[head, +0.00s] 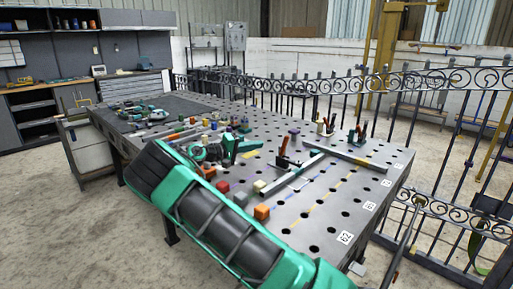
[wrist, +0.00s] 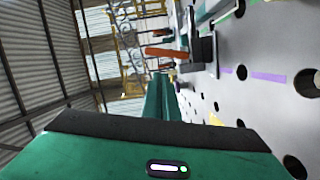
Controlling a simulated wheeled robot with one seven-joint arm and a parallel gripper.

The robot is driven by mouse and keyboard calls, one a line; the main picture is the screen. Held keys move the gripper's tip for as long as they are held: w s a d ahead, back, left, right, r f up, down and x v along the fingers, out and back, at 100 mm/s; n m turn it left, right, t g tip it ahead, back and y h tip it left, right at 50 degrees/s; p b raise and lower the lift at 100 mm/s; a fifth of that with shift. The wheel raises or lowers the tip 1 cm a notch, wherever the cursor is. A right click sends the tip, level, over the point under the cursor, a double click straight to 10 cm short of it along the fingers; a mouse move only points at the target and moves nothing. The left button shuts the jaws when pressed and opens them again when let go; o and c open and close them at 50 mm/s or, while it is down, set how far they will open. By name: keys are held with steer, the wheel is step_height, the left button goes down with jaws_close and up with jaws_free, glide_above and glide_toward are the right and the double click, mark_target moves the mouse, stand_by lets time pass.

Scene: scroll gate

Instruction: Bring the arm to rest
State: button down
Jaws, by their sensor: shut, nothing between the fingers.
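My gripper (wrist: 161,80) shows in the wrist view as a narrow teal shape beyond its green and black housing. It is shut, with nothing seen between the fingers. In the head view, my green and black arm reaches from the bottom edge up and left over the near side of the table. My gripper (head: 243,147) shows there beyond the arm, low over the table and left of a toggle clamp with an orange handle (head: 283,145). The clamp (wrist: 204,55) also shows ahead and to the right in the wrist view. My arm hides part of the table.
The perforated metal table (head: 345,205) holds metal bars (head: 355,159), an orange block (head: 262,212), a red block (head: 223,186) and several small parts. A black scroll fence (head: 345,85) stands behind and to the right. Open concrete floor (head: 70,220) lies at left.

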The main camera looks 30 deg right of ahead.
stand_by(0.4)
steer(key=s+d+f+m+g+y, duration=0.15)
steer(key=s+d+y, duration=0.35)
steer(key=s, duration=0.7)
steer(key=s+d+f+m+g+y, duration=0.15)
steer(key=s+d+y, duration=0.4)
steer(key=s, duration=0.55)
steer(key=s+a+y, duration=0.2)
steer(key=s+a, duration=0.4)
steer(key=s, duration=0.3)
steer(key=s+a+t+y, duration=0.1)
steer(key=s+a+y, duration=0.1)
steer(key=s+a, duration=0.4)
steer(key=s+a+t+y, duration=0.1)
steer(key=s+a+y, duration=0.2)
steer(key=s, duration=1.1)
steer(key=a, duration=0.3)
steer(key=shift+a+r+m, duration=0.15)
steer(key=shift+r+m, duration=0.1)
steer(key=shift+m, duration=0.05)
